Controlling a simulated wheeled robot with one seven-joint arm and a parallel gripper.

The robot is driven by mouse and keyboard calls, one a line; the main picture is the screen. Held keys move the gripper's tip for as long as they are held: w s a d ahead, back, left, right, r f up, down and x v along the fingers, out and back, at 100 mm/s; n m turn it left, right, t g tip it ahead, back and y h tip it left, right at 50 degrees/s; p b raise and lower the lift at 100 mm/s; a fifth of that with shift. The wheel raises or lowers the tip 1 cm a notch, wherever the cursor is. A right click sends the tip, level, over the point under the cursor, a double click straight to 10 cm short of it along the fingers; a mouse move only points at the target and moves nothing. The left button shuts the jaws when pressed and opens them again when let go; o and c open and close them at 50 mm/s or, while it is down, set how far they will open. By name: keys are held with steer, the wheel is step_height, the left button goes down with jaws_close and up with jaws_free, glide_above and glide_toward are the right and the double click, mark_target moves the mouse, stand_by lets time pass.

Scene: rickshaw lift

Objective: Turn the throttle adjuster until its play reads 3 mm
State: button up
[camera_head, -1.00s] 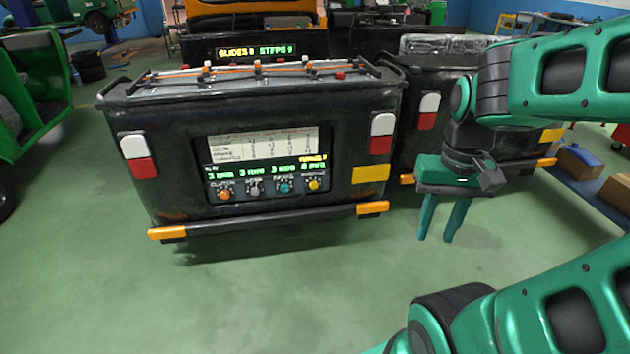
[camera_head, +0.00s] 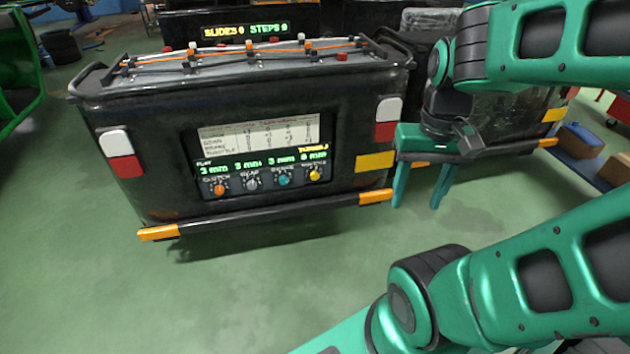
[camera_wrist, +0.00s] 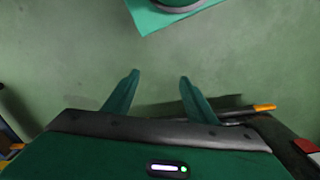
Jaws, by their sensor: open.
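The yellow knob (camera_head: 315,174), with a label below the readouts that looks like throttle, is the rightmost of the knobs on the control panel (camera_head: 328,150) of the dark rickshaw rear. The green readout (camera_head: 314,156) above it is too blurred to read for sure; it may be 0 mm or 6 mm. My gripper (camera_head: 417,200) is open and empty, pointing down, to the right of the panel and clear of the knobs. In the wrist view its two fingers (camera_wrist: 158,77) are apart over bare green floor; no knob shows there.
Left of the yellow knob are a teal knob (camera_head: 284,179), a grey knob (camera_head: 251,184) and an orange knob (camera_head: 219,189). A paper-like table (camera_head: 258,134) is above them. The bumper bar (camera_head: 270,214) juts out below the panel. Floor in front is clear.

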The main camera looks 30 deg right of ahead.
steer(key=w+d+f+m+t+h, duration=0.1)
steer(key=w+d+f+t+h, duration=0.3)
steer(key=w, duration=0.8)
steer(key=w+d+f+m+g+y, duration=0.1)
steer(key=w+d+f, duration=0.2)
steer(key=w+d, duration=0.55)
steer(key=w+d+f+m+t+h, duration=0.1)
steer(key=w+d+f+t+h, duration=0.15)
steer(key=w, duration=1.15)
steer(key=w+d+f+m+t, duration=0.15)
steer(key=w+f+t, duration=0.25)
steer(key=w+f, duration=1)
steer(key=m+t, duration=0.2)
steer(key=t, duration=0.3)
glide_toward(316, 177)
steer(key=w+d+r, duration=0.3)
steer(key=d+r, duration=0.2)
steer(key=r, duration=0.2)
steer(key=s+a+f+m+t, duration=0.1)
steer(key=s+a+f+t, duration=0.3)
steer(key=f, duration=0.5)
steer(key=shift+g+y, duration=0.25)
steer(key=shift+g, duration=0.3)
steer(key=x, duration=0.9)
steer(key=shift+w+a+f, duration=0.15)
steer(key=shift+w+a, duration=0.05)
steer(key=shift+w, duration=0.1)
steer(key=c, duration=1)
